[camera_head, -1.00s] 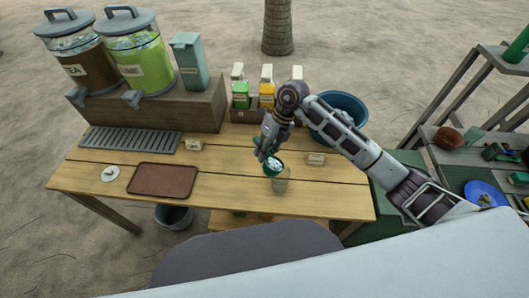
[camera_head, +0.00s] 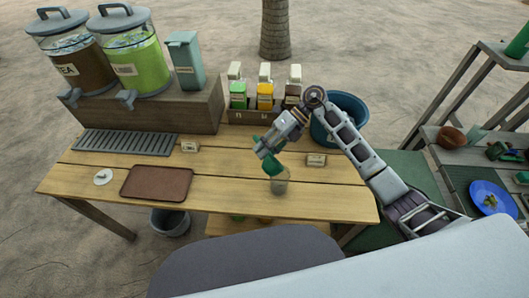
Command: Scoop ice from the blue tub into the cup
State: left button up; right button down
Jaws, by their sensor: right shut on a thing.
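My right gripper (camera_head: 265,149) is shut on a green scoop (camera_head: 271,164) above the front right of the wooden table. The scoop is tilted steeply, with its lower end at the mouth of a clear cup (camera_head: 280,187). The cup stands upright on the table. I cannot tell whether the scoop touches the rim or how much ice is in the cup. The blue tub (camera_head: 352,104) stands behind my right arm, which hides part of it; its contents are not visible. My left gripper is not in view.
A brown tray (camera_head: 157,182), a white disc (camera_head: 103,177) and a drip grate (camera_head: 125,142) lie to the left. Two drink dispensers (camera_head: 137,59) and several bottles (camera_head: 264,94) stand at the back.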

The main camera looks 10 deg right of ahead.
jog(key=shift+d+f+y+b, duration=0.1)
jog(key=shift+d+y+b, duration=0.05)
jog(key=shift+y+b, duration=0.4)
jog(key=shift+w+d+g+y+b, duration=0.1)
jog(key=shift+d+g+y+b, duration=0.05)
jog(key=shift+g+y+b, duration=0.5)
jog(key=shift+d+y+b, duration=0.15)
jog(key=shift+y+b, duration=0.55)
jog(key=shift+y, duration=0.2)
jog(key=shift+w+d+y+b, duration=0.1)
jog(key=shift+y+b, duration=0.2)
jog(key=shift+g, duration=0.25)
jog(key=shift+d+y+b, duration=0.1)
jog(key=shift+y+b, duration=0.3)
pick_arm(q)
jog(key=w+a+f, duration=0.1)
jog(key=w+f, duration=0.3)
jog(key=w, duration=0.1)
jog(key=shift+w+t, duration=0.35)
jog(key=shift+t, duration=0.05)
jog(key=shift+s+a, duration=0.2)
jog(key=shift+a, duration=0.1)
